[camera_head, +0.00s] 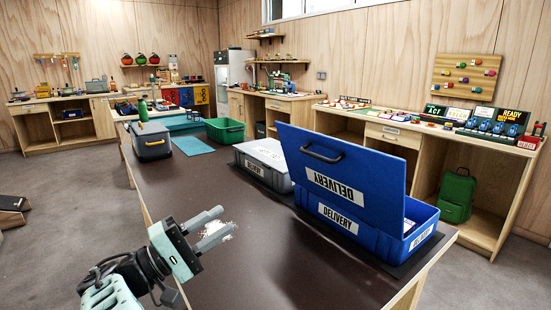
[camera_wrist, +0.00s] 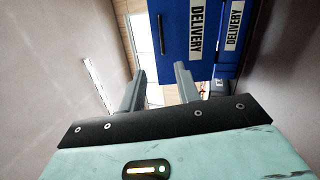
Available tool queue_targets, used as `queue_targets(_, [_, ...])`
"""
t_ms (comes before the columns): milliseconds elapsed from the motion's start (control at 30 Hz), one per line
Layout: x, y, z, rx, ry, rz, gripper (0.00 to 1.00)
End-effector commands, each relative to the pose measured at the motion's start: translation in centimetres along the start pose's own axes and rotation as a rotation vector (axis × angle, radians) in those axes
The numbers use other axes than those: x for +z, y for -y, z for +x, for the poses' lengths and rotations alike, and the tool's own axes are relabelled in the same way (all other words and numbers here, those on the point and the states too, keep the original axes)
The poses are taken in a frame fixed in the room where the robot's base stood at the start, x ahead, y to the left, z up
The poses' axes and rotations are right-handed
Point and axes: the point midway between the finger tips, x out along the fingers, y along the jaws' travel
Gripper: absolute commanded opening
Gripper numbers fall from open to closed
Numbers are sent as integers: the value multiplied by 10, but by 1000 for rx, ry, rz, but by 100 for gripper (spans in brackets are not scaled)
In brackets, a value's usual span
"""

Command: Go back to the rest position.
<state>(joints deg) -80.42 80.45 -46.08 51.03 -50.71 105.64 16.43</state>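My gripper (camera_head: 211,228) is at the lower left of the head view, over the near left part of the dark table (camera_head: 265,262). Its two fingers are spread apart with nothing between them. In the wrist view my gripper (camera_wrist: 160,88) also shows two separated grey fingers with an empty gap. The blue delivery box (camera_head: 375,232) stands on the table to the right of my gripper, apart from it. Its lid (camera_head: 345,175) is raised, with a handle and a "DELIVERY" label. The box's blue lid (camera_wrist: 188,35) also appears beyond the fingers in the wrist view. Most of the box's inside is hidden.
A grey lidded box (camera_head: 262,163) stands just left of the blue box. Farther back are a green bin (camera_head: 225,130), a blue mat (camera_head: 192,145) and a dark grey case (camera_head: 151,141). The table's near middle is clear.

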Motion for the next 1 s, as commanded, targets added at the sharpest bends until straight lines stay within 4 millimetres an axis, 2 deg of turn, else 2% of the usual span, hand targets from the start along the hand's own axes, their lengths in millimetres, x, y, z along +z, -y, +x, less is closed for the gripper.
queue_targets(167, [-2,14,49,-152,39,-99,33])
queue_targets(333, [7,39,99,-365,73,-209,33])
queue_targets(467, [28,64,137,-612,93,-300,33])
queue_targets(533, [47,76,152,-779,94,-343,33])
queue_targets(633, [78,88,160,-1012,81,-378,33])
queue_targets(733, [112,89,156,-1228,54,-382,33])
queue_targets(867, [157,77,143,-1474,3,-349,33])
queue_targets(1000, [209,53,126,-1683,-62,-275,33])
